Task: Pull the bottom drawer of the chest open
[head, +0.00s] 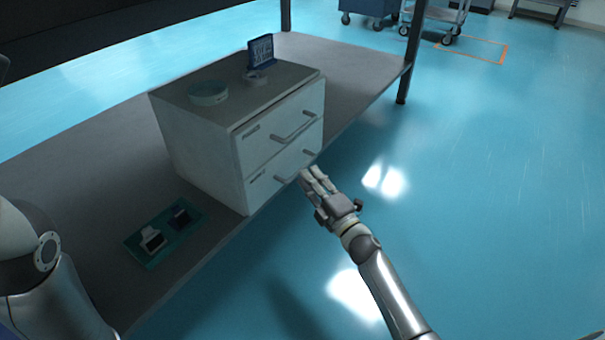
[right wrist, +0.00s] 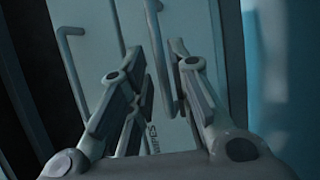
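The white chest (head: 205,150) stands on the grey table with two drawers facing right. The bottom drawer (head: 262,190) looks closed, flush with the top drawer (head: 258,147). Its bar handle (head: 283,180) is partly covered by my right gripper (head: 313,173) in the head view. In the right wrist view, my right gripper (right wrist: 158,85) is open, with the bottom handle (right wrist: 157,38) running between its fingers. I cannot tell whether either finger touches it. The top drawer's handle (right wrist: 70,60) shows to the left there. My left gripper is out of view; only my left arm shows.
A green tray (head: 150,258) with small items lies on the table (head: 95,160) at front left. Open blue floor (head: 470,200) lies right of the chest. Carts stand far back.

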